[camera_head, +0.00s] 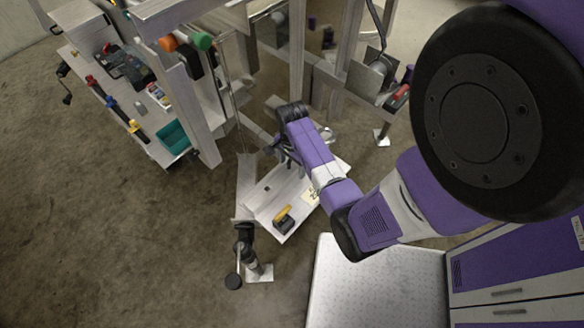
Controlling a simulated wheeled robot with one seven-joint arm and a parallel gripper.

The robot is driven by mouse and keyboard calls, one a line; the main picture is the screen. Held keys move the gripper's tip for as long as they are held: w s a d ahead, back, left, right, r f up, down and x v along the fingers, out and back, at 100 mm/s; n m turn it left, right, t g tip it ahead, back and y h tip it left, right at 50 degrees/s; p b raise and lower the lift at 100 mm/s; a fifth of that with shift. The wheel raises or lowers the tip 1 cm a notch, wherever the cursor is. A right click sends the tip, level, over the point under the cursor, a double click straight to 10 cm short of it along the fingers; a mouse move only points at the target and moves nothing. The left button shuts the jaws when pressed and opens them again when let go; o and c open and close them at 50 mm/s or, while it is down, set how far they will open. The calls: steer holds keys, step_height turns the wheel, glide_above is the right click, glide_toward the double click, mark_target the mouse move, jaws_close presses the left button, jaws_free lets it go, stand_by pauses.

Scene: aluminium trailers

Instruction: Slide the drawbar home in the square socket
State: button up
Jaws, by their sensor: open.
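My purple arm reaches down to the middle of the view, and my gripper (279,152) is at its end, small and partly hidden by the wrist. The gripper is open. It is above the far end of a light metal tray. A narrow aluminium bar (246,182), which looks like the drawbar, lies just left of the tray. Its near end is by a dark jack or coupling (244,236). Its far end runs toward the aluminium frame (299,60). I cannot make out the square socket, nor whether the gripper touches the bar.
The tray (262,206) holds a yellow and black tool (284,218). A bench (92,68) with tools and a teal bin (173,137) stands at the left. Aluminium uprights crowd the back. A foot plate (382,137) stands right of the frame. The brown floor at lower left is clear.

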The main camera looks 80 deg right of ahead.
steer(key=shift+f, duration=0.3)
jaws_close()
steer(key=shift+r, duration=0.1)
steer(key=shift+r, duration=0.1)
